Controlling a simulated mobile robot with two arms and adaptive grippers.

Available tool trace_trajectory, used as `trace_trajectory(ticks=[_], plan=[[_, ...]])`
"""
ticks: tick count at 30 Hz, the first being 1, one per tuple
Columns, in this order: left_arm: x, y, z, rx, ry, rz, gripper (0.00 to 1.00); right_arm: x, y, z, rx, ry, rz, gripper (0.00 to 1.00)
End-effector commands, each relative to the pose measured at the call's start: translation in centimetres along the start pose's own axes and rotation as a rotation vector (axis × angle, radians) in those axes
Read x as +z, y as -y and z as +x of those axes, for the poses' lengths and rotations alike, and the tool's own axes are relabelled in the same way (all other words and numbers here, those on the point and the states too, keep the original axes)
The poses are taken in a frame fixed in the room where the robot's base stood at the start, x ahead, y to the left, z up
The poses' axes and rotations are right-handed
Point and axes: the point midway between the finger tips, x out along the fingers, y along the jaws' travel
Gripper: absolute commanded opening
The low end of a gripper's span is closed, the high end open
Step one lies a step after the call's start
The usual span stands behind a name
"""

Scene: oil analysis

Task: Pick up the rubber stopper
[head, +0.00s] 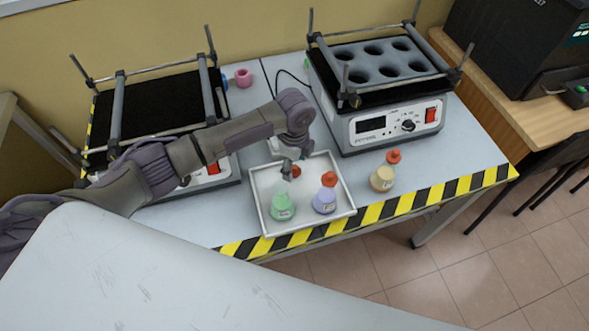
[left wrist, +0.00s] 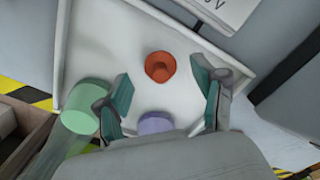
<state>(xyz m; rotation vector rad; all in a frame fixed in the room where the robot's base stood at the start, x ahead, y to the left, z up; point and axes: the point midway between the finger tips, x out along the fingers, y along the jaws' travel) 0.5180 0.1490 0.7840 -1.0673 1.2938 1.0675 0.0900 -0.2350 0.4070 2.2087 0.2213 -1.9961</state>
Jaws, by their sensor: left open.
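An orange-red rubber stopper (left wrist: 160,66) lies loose on the floor of a white tray (left wrist: 78,45). In the head view the stopper (head: 296,171) shows beside my fingertips, partly hidden by them. My left gripper (head: 287,166) reaches down over the tray (head: 262,211). In the left wrist view the left gripper (left wrist: 163,100) is open, its teal-padded fingers apart, with the stopper ahead of the gap between them and nothing held. My right gripper is not in view.
In the tray stand an uncapped flask with green liquid (head: 282,208) and a flask with purple liquid (head: 325,201) under a red stopper (head: 329,179). A yellowish flask (head: 382,178) stands right of the tray. Two shaker machines stand behind; the right one (head: 385,128) is near the tray.

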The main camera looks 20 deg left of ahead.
Motion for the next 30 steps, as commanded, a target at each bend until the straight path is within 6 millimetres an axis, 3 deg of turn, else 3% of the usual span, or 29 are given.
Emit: trace_trajectory(ticks=[4, 12, 13, 21, 30], plan=[[0.0, 0.0, 1.8, 0.001, 0.002, 0.001, 0.69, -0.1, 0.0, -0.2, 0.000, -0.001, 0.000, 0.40], [0.0, 0.0, 2.3, -0.001, 0.001, 0.001, 0.69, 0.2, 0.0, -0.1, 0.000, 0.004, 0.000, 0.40], [0.0, 0.0, 2.3, -0.001, 0.001, 0.001, 0.67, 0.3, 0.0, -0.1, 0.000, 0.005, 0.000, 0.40], [0.0, 0.0, 2.3, -0.001, 0.001, 0.001, 0.25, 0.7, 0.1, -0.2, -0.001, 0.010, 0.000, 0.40], [0.0, 0.0, 2.1, -0.001, 0.001, 0.001, 0.24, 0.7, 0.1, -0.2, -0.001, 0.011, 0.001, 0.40]])
